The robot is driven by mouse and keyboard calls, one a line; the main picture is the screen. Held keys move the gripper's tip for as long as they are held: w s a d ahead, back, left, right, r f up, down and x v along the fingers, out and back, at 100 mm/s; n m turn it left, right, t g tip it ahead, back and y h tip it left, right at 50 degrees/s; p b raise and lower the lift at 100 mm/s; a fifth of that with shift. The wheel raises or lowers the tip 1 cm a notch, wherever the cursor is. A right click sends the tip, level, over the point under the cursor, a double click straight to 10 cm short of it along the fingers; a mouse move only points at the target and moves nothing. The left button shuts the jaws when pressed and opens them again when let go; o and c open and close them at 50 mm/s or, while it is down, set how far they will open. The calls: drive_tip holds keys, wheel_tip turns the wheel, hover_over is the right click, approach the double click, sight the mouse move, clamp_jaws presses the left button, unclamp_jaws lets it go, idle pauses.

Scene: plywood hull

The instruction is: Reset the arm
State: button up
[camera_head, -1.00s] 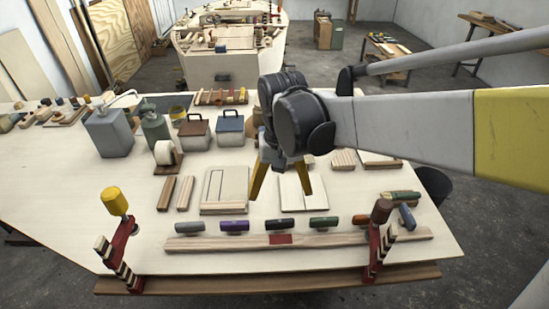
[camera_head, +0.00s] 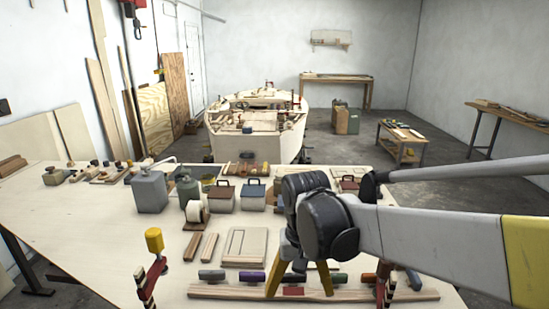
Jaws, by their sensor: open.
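My gripper (camera_head: 299,280) is at the end of my arm, which comes in from the right of the view. Its two yellow fingers are spread apart and point down over the front part of the workbench (camera_head: 70,225). A long wood strip (camera_head: 220,291) with a red patch lies behind and below the fingers. My wrist and forearm hide the right part of the bench.
A grey can (camera_head: 149,191), a tape roll (camera_head: 194,211) and toolboxes (camera_head: 253,194) stand on the bench. A yellow-topped clamp (camera_head: 154,241) rises at the front edge. A plywood boat hull (camera_head: 246,145) stands behind.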

drive_tip(key=s+d+r+t, duration=0.3)
drive_tip(key=s+d+t, duration=0.4)
drive_tip(key=s+d, duration=0.4)
drive_tip(key=shift+d, duration=1.25)
